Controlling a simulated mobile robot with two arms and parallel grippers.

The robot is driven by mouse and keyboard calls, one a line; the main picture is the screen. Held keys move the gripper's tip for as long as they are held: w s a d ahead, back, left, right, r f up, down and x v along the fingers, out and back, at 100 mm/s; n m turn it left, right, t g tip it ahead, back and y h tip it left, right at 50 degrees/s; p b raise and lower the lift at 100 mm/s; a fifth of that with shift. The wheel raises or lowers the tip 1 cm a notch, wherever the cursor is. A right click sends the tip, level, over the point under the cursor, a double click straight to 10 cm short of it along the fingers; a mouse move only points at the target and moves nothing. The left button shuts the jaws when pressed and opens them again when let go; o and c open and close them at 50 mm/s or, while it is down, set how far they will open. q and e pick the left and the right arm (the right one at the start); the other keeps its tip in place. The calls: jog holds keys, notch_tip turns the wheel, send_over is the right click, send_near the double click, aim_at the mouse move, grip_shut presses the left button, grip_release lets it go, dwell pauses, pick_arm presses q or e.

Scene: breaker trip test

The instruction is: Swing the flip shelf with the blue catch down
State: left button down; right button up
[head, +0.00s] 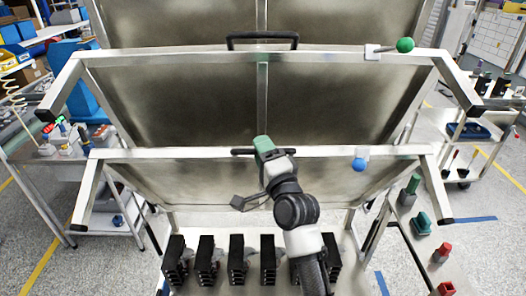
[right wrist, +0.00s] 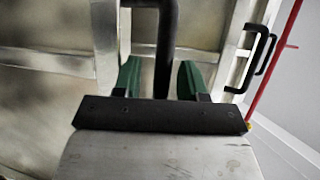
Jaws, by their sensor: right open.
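The flip shelf with the blue catch is the lower tilted metal panel (head: 130,154), framed in pale metal. Its blue catch knob (head: 358,165) sits on the front rail, right of the middle. A black bar handle (head: 240,152) is at the middle of that rail. My right gripper (head: 264,146) is at this handle and hides part of it. In the right wrist view, my green fingers (right wrist: 158,68) are open, with the black handle (right wrist: 167,45) running between them; contact cannot be told. My left gripper is not in view.
Above is another tilted shelf (head: 160,60) with a black handle (head: 262,36) and a green knob (head: 404,45). Several black breaker blocks (head: 237,259) stand in a row below. A side bench (head: 400,213) with coloured parts is at right, another workbench (head: 40,163) at left.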

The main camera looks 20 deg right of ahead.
grip_shut()
dwell(0.3)
